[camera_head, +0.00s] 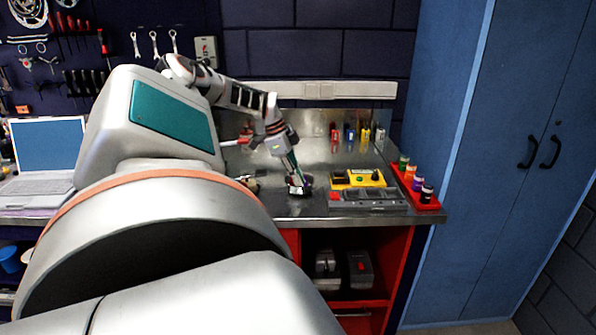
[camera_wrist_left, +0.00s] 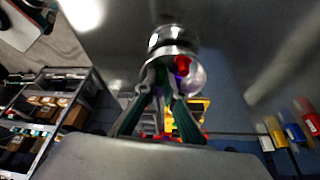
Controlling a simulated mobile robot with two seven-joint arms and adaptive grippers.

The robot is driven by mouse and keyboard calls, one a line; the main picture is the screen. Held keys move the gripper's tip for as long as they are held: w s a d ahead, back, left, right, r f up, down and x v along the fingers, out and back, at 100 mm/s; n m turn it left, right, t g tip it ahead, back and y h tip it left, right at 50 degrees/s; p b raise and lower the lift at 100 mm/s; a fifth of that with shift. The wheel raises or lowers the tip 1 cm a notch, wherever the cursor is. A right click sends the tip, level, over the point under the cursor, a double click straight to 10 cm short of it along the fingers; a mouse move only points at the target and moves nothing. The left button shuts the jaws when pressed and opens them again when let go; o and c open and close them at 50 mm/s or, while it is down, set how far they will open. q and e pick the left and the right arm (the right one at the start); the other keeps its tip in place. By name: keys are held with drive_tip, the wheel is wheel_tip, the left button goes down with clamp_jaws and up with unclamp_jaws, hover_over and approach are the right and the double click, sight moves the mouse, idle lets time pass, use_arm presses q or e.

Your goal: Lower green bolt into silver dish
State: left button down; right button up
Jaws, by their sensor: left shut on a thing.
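My left gripper (camera_head: 294,171) reaches down over the bench, its tips at the silver dish (camera_head: 299,189). In the left wrist view the tips of the left gripper (camera_wrist_left: 165,74) come together beside shiny silver round shapes (camera_wrist_left: 172,40), where red and purple bits show. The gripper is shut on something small. The green bolt cannot be told apart from the green fingers, and I cannot tell whether it touches the dish. My right gripper is not in view.
A yellow box (camera_head: 358,179) and a grey tray (camera_head: 368,198) stand right of the dish. A red rack (camera_head: 427,204) with several coloured-top pieces is at the bench's right end. A laptop (camera_head: 45,160) is at the left. Bare steel lies behind the dish.

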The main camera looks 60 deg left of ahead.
use_arm(q)
drive_tip(key=c, duration=2)
unclamp_jaws()
drive_tip(key=shift+c, duration=0.2)
drive_tip(key=v, duration=1.2)
drive_tip(key=shift+d, duration=0.1)
